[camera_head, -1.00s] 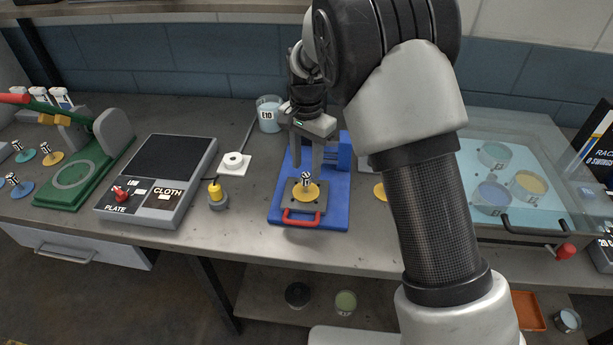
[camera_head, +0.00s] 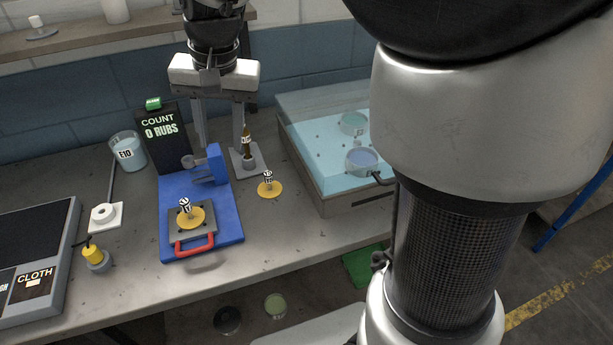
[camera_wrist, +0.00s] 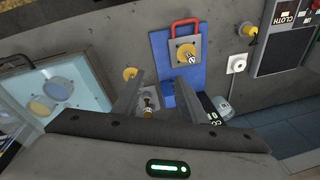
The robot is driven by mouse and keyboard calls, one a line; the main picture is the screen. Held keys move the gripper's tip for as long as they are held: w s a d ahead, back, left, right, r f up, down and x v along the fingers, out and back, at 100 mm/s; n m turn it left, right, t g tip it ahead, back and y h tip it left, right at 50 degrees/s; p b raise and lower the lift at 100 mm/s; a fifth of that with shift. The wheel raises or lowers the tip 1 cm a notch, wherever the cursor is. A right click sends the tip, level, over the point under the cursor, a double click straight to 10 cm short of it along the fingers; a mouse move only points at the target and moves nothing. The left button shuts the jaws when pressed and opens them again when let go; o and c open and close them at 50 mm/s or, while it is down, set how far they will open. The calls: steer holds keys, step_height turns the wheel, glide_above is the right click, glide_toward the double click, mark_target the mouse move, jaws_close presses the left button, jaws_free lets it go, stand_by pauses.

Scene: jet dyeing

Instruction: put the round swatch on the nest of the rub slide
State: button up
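A round yellow swatch (camera_head: 196,219) with a small black-and-white tagged knob lies on the grey plate (camera_head: 207,234) of the blue rub slide (camera_head: 228,215), which has a red handle (camera_head: 195,245). In the wrist view this swatch (camera_wrist: 185,48) is on the plate, untouched. A second yellow disc (camera_head: 269,191) with a tagged knob lies on the bench right of the slide, also seen in the wrist view (camera_wrist: 129,73). My gripper (camera_head: 221,140) is open and empty, raised behind the slide, its fingers (camera_wrist: 157,95) apart.
A brown-tipped holder (camera_head: 246,145) on a grey base stands behind the second disc, close to my right finger. A rub counter (camera_head: 163,135) reads 0 and stands behind the slide. A beaker E10 (camera_head: 127,150) is left; a glass-topped case (camera_head: 320,150) is right.

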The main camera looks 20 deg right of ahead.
steer(key=s+d+n+t, duration=0.1)
steer(key=s+d+n, duration=0.1)
steer(key=s+d, duration=0.3)
steer(key=s+d+r+n+t+h, duration=0.1)
steer(key=s+d, duration=0.4)
steer(key=s, duration=0.8)
steer(key=shift+s+d+r+n+t, duration=0.15)
steer(key=shift+n+t, duration=0.25)
steer(key=shift+t, duration=0.3)
